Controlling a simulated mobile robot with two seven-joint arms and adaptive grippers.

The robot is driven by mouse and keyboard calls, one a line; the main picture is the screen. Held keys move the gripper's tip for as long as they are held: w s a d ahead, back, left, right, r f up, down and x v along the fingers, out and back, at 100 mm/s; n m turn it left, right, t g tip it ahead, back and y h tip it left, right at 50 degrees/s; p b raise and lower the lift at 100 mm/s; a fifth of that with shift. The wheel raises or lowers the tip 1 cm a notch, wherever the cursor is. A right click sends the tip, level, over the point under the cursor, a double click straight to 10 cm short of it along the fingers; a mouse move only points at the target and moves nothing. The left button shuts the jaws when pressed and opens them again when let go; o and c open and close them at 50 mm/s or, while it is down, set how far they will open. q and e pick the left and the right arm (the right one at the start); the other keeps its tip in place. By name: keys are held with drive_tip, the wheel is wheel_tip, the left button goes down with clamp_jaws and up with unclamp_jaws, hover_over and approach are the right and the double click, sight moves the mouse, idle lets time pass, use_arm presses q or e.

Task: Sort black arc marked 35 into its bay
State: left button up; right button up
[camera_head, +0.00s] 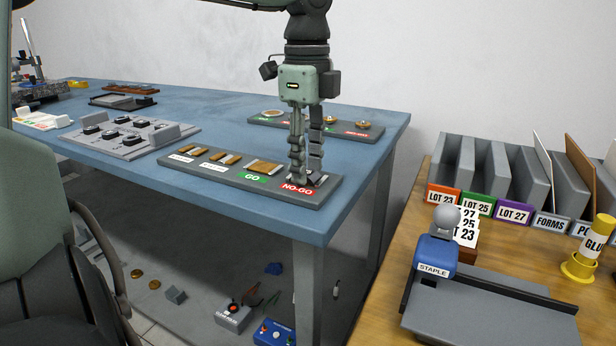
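My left gripper (306,180) points straight down at the right end of the front grey sorting tray (222,184), over the bay behind the red NO-GO label (297,190). Its two fingers show a narrow gap between them. Their tips reach down to the bay. A small dark piece (320,180) shows at the fingertips in that bay; it may be the black arc, but its shape and the mark 35 cannot be read. Whether the fingers touch it is hidden. The bay behind the green GO label (253,177) holds a brown, golden piece (263,166). My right gripper is not in view.
A second grey tray (285,123) with round pieces stands behind on the blue table (200,105). A grey fixture block (128,137) stands to the left.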

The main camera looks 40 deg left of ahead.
use_arm(q)
drive_tip(key=shift+c, duration=0.3)
clamp_jaws()
drive_tip(key=shift+r+p, duration=1.5)
drive_tip(key=shift+r, duration=1.05)
